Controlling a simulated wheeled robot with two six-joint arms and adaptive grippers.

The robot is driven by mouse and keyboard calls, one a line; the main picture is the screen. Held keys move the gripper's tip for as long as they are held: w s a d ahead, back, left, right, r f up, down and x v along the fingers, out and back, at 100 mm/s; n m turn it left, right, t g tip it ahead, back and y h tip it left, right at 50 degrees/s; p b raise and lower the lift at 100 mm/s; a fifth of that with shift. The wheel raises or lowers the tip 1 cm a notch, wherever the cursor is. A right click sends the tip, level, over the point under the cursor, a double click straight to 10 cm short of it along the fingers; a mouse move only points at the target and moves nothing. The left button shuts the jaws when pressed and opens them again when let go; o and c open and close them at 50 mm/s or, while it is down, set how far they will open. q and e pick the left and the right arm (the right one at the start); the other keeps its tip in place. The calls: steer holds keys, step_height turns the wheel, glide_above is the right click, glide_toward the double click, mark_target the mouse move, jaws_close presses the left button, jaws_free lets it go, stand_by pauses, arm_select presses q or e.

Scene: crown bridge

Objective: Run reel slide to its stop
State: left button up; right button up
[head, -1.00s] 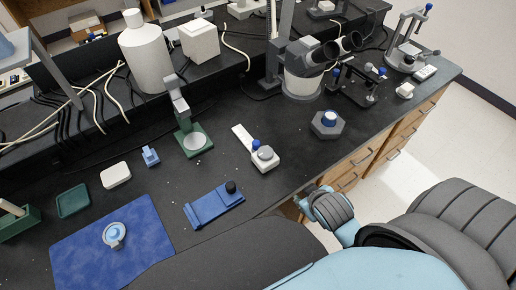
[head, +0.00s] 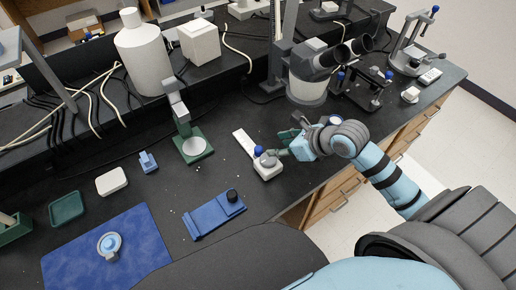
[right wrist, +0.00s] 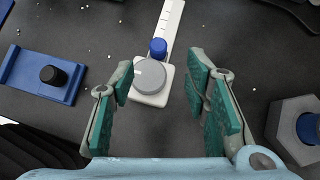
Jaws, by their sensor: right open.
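A white slide piece with a round grey reel and a blue knob (head: 266,165) sits on a flat white strip (head: 243,141) on the black bench. In the right wrist view the reel (right wrist: 150,77) lies ahead between my fingers, with the blue knob just beyond it and the marked strip (right wrist: 170,17) running away upward. My right gripper (head: 284,145) is open, at the right side of the slide piece in the head view. Its green-padded fingers (right wrist: 160,88) stand apart with nothing held. Whether a finger touches the piece cannot be told. My left gripper is not in view.
A blue plate with a black knob (head: 213,215) lies to the left of the slide. A green-based stand (head: 192,148) is behind it. A microscope (head: 308,75) stands at the back right. A grey hexagonal block with a blue top (right wrist: 300,128) is right of my gripper.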

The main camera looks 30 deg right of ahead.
mark_target(258, 148)
steer(key=b+x, duration=0.2)
steer(key=x, duration=0.9)
steer(key=shift+w+a+f, duration=0.15)
steer(key=shift+f, duration=0.05)
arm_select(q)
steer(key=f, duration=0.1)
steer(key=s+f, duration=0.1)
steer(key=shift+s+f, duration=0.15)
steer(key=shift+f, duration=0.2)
